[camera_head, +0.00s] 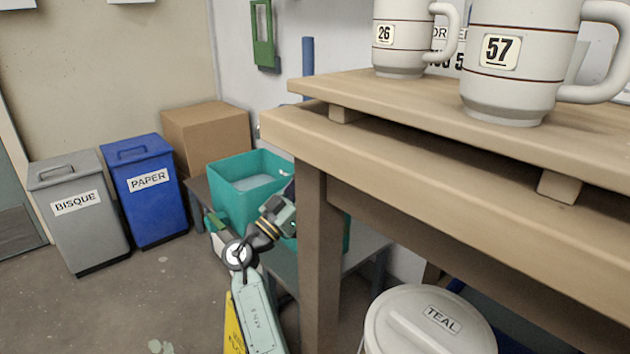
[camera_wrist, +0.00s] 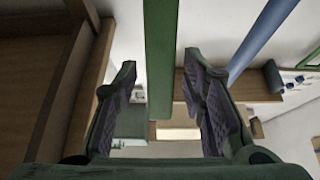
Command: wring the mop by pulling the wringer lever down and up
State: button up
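My gripper (camera_wrist: 165,90) is open, its two dark fingers spread apart in the wrist view. A flat green bar (camera_wrist: 160,60), which looks like the wringer lever, shows between the fingers and touches neither. How deep it sits between them I cannot tell. A blue pole (camera_wrist: 262,40), perhaps the mop handle, slants to the right of the fingers. A blue pole (camera_head: 308,55) also stands behind the workbench in the head view. My gripper (camera_head: 285,205) there is partly hidden by the bench leg. The mop head and the wringer's body cannot be made out.
A wooden workbench (camera_head: 400,140) with mugs (camera_head: 515,60) fills the right. A teal tub (camera_head: 222,198) stands beside my gripper. A lidded TEAL bucket (camera_head: 425,320) is below the bench. Grey (camera_head: 80,225) and blue bins (camera_head: 150,205) stand left. A yellow object (camera_head: 234,325) is beside my arm.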

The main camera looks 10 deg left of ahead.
notch_tip(320, 180, up, 10)
jog(key=shift+r, duration=0.1)
dwell(0.4)
jog(key=shift+c, duration=0.5)
